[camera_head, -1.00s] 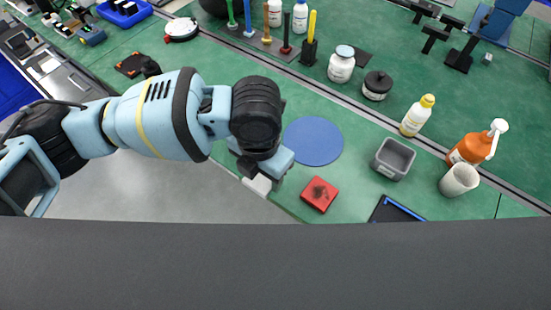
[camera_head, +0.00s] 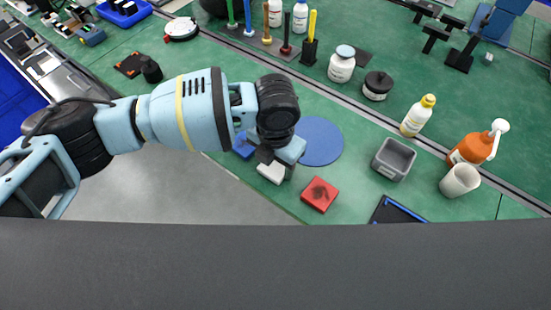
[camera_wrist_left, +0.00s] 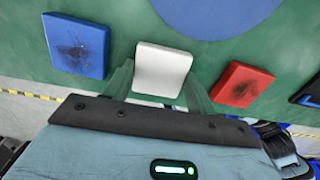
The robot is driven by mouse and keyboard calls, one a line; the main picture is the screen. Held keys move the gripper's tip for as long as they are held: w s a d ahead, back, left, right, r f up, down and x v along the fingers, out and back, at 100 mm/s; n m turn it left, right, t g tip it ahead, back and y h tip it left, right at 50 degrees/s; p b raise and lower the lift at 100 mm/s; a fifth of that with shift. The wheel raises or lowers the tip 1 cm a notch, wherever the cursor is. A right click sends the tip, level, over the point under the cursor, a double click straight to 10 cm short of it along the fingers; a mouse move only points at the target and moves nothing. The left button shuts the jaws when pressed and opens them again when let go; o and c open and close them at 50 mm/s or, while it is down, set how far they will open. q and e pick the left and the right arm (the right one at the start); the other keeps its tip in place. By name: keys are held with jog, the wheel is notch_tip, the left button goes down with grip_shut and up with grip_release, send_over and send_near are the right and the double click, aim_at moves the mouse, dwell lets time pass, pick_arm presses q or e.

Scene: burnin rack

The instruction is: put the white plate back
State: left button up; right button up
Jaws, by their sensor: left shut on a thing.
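The white plate (camera_head: 270,173) is held in my left gripper (camera_head: 274,163) near the green table's front edge. In the left wrist view the white plate (camera_wrist_left: 163,70) sits between the two fingers of the shut gripper (camera_wrist_left: 160,84). A blue plate (camera_wrist_left: 76,46) with a dark smudge lies to its left and a red plate (camera_wrist_left: 242,84) with a dark smudge to its right, both apart from it. The red plate also shows in the head view (camera_head: 320,194), and the blue plate (camera_head: 243,145) is partly hidden by my arm. I cannot tell whether the white plate touches the table. My right gripper is out of view.
A round blue mat (camera_head: 320,142) lies behind the plates. A grey bin (camera_head: 394,158), a white cup (camera_head: 459,180), an orange pump bottle (camera_head: 470,148) and a yellow-capped bottle (camera_head: 417,116) stand to the right. A black tray (camera_head: 394,211) lies at the front edge.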

pick_arm(q)
jog(key=shift+f, duration=0.15)
jog(key=o, duration=1)
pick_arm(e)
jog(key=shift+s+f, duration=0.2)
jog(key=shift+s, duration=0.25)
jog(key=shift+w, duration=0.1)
